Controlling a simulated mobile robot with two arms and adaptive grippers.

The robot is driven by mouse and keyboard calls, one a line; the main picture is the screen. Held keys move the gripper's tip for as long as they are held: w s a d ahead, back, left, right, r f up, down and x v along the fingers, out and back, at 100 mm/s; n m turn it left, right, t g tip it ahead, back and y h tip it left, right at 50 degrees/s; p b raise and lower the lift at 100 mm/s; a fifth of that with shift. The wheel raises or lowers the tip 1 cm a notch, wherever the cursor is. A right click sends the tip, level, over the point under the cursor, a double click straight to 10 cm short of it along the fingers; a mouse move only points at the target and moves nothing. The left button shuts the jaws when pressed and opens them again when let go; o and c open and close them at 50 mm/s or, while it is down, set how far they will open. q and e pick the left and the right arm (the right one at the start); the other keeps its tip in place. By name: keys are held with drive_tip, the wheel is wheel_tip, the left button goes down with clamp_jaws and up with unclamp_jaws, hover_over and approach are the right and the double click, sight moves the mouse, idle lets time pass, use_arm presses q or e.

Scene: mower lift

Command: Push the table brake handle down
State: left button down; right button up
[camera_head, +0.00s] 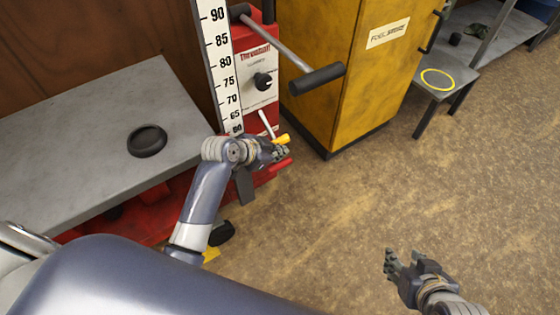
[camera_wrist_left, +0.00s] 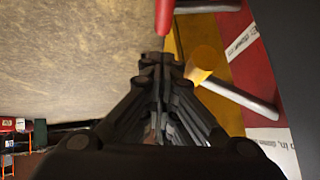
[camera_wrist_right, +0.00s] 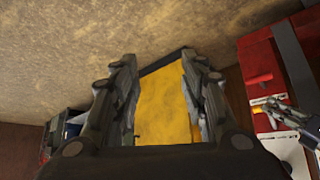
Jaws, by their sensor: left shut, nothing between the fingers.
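The lift's red control column (camera_head: 256,75) stands left of centre in the head view. A yellow-tipped lever (camera_head: 283,138) sticks out low on it; in the left wrist view its yellow grip (camera_wrist_left: 204,63) sits on a metal rod. A red grip (camera_wrist_left: 165,14) also shows there, just beyond my fingertips. I cannot tell which of the two is the brake handle. My left gripper (camera_head: 279,153) is shut and empty, just below the yellow grip; contact is unclear. It also shows in the left wrist view (camera_wrist_left: 162,60). My right gripper (camera_head: 391,264) is open and empty over the floor.
The grey lift table (camera_head: 90,125) carries a black round pad (camera_head: 147,141). A T-shaped bar with a black grip (camera_head: 317,79) juts out above my left gripper. A yellow cabinet (camera_head: 345,70) stands behind, with a grey bench (camera_head: 440,80) to its right. The floor at right is clear.

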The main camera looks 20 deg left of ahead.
sight(289, 160)
use_arm(q)
drive_tip(key=shift+w+f+b, duration=0.35)
drive_tip(key=shift+f+b, duration=0.1)
drive_tip(key=shift+f, duration=0.5)
drive_tip(key=shift+w+f+b, duration=0.3)
drive_tip(key=shift+f+b, duration=0.1)
drive_tip(key=shift+f, duration=0.5)
drive_tip(key=shift+w+f+b, duration=0.35)
drive_tip(key=shift+f+b, duration=0.1)
drive_tip(key=shift+f, duration=0.5)
use_arm(e)
drive_tip(key=w+a+r+t+y, duration=0.2)
drive_tip(key=w+a+r+t, duration=0.2)
drive_tip(key=w+r+t, duration=0.3)
drive_tip(key=shift+w+r, duration=1.15)
drive_tip(key=shift+r, duration=0.55)
